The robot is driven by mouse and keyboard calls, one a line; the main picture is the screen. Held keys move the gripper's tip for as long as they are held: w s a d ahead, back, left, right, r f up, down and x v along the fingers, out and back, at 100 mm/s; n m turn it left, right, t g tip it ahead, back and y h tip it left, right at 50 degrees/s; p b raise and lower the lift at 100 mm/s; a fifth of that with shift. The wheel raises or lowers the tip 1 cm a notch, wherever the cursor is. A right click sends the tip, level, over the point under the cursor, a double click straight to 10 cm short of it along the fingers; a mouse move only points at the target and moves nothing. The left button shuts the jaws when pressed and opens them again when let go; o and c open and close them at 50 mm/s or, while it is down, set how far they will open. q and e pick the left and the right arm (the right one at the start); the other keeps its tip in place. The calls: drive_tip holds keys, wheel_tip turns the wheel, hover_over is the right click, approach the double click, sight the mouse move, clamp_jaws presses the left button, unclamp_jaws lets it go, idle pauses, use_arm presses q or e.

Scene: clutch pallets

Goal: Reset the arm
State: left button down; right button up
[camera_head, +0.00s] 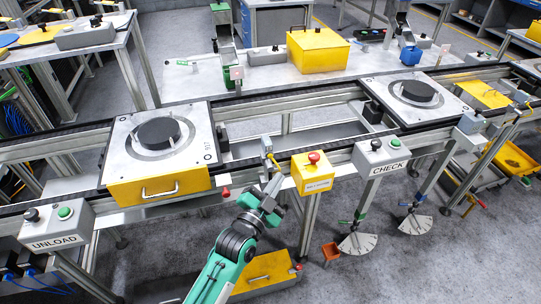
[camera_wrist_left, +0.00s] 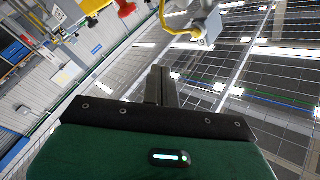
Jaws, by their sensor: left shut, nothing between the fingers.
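My left arm, teal and black, reaches up from the bottom middle of the head view. Its gripper (camera_head: 273,184) is shut and empty, in front of the conveyor's near rail and left of the yellow box with a red button (camera_head: 312,172). In the left wrist view the two dark fingers (camera_wrist_left: 161,86) are together, pointing up toward the ceiling, with nothing between them. My right gripper is not in view.
A pallet (camera_head: 121,149) with a black disc and yellow front stands left on the conveyor; another pallet (camera_head: 447,107) is at right. The UNLOAD box (camera_head: 57,227) and CHECK box (camera_head: 381,157) line the near rail. A yellow drawer unit (camera_head: 262,270) sits low beside my arm.

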use_arm(q)
drive_tip(key=shift+f, duration=0.1)
idle(0.5)
drive_tip(key=s+a+f+n+g+y, duration=0.1)
drive_tip(key=a+f+g, duration=0.1)
drive_tip(key=f, duration=0.9)
drive_tip(key=s+a+f+n+g+y, duration=0.1)
drive_tip(key=a+f+n+g+y, duration=0.1)
drive_tip(key=f, duration=0.8)
drive_tip(key=s+a+f+n+g+y, duration=0.1)
drive_tip(key=s+a+f, duration=0.1)
drive_tip(key=s+f, duration=0.35)
drive_tip(key=s+a+f+n+g+y, duration=0.1)
drive_tip(key=s+a+f+g, duration=0.15)
drive_tip(key=f, duration=0.65)
drive_tip(key=s+a+f+n+g, duration=0.1)
drive_tip(key=s+a+f, duration=0.2)
drive_tip(key=f, duration=0.5)
drive_tip(key=s+a+f+n+g+y, duration=0.1)
drive_tip(key=s+a+f, duration=0.3)
drive_tip(key=s, duration=0.8)
drive_tip(key=s+a+f+n+g+y, duration=0.1)
drive_tip(key=s+a+f+g, duration=0.3)
drive_tip(key=s+f, duration=0.5)
drive_tip(key=s+a+f+n+g+y, duration=0.1)
drive_tip(key=s+a+f, duration=0.5)
drive_tip(key=s, duration=0.9)
drive_tip(key=shift+s+a+f+n+g+y, duration=0.2)
drive_tip(key=shift+f+n+g+y, duration=0.25)
drive_tip(key=shift+n+g, duration=0.4)
